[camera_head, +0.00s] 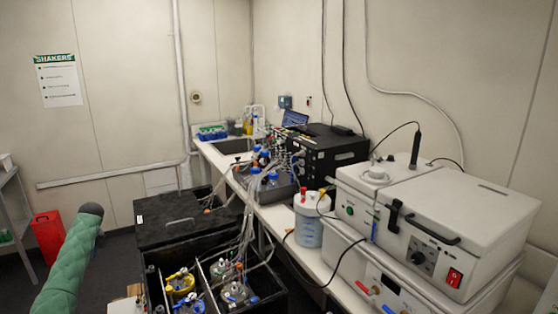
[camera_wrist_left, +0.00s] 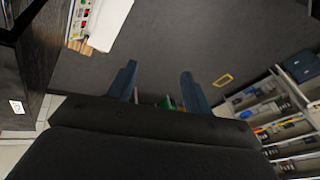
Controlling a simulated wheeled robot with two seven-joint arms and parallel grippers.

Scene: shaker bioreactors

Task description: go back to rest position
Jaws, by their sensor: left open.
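My left gripper (camera_wrist_left: 158,88) shows in the left wrist view with its two dark fingers spread apart. Nothing is between the fingers, and a dark surface (camera_wrist_left: 190,45) lies beyond them. In the head view my left arm, in a green padded sleeve (camera_head: 68,265), rises at the lower left, clear of the equipment. Its fingers cannot be made out there. My right gripper is in neither view.
An open black shaker box (camera_head: 275,295) with several vessels stands right of my left arm. A bench with a white instrument (camera_head: 430,215) runs along the right. A red container (camera_head: 48,238) stands on the floor at left. The wrist view shows a shelf (camera_wrist_left: 285,115).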

